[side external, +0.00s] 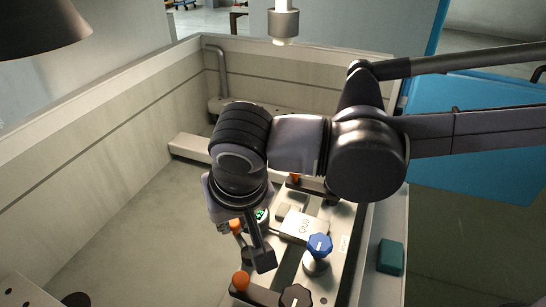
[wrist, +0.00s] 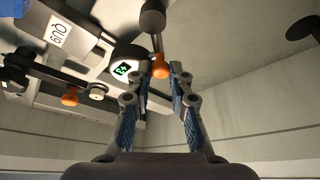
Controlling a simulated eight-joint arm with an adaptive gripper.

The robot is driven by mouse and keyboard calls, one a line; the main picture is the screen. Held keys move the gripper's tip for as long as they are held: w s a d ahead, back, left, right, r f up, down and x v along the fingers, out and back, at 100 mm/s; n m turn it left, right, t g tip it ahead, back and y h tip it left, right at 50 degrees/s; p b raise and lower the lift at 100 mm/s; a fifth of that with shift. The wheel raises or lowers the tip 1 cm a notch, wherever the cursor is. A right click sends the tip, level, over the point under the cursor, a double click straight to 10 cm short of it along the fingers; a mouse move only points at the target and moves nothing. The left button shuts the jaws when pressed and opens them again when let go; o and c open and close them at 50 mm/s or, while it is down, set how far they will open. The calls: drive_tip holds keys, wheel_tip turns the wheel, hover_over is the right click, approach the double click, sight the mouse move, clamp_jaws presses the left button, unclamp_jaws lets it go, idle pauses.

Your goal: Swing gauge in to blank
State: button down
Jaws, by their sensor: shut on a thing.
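The gauge (wrist: 126,68) has a round face with a lit green display. In the side view the gauge (side external: 262,214) shows partly behind my wrist, beside a pale metal block (side external: 302,226) with a printed label, which may be the blank. The labelled block (wrist: 62,32) also shows upper left in the wrist view. My gripper (wrist: 162,72) has its fingers on both sides of an orange knob (wrist: 160,67) at the end of a dark lever, and is shut on it. The gauge's link to the lever is unclear.
The fixture plate (side external: 340,240) carries a blue knob (side external: 319,246), a black knob (side external: 295,297) and another orange knob (side external: 241,281). A teal block (side external: 391,256) lies on the right ledge. The tank floor (side external: 130,225) left of the fixture is clear.

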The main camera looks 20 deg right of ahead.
drive_tip(key=shift+d, duration=0.1)
drive_tip(key=c, duration=1.2)
unclamp_jaws()
drive_tip(key=v, duration=1.2)
drive_tip(key=shift+w, duration=0.1)
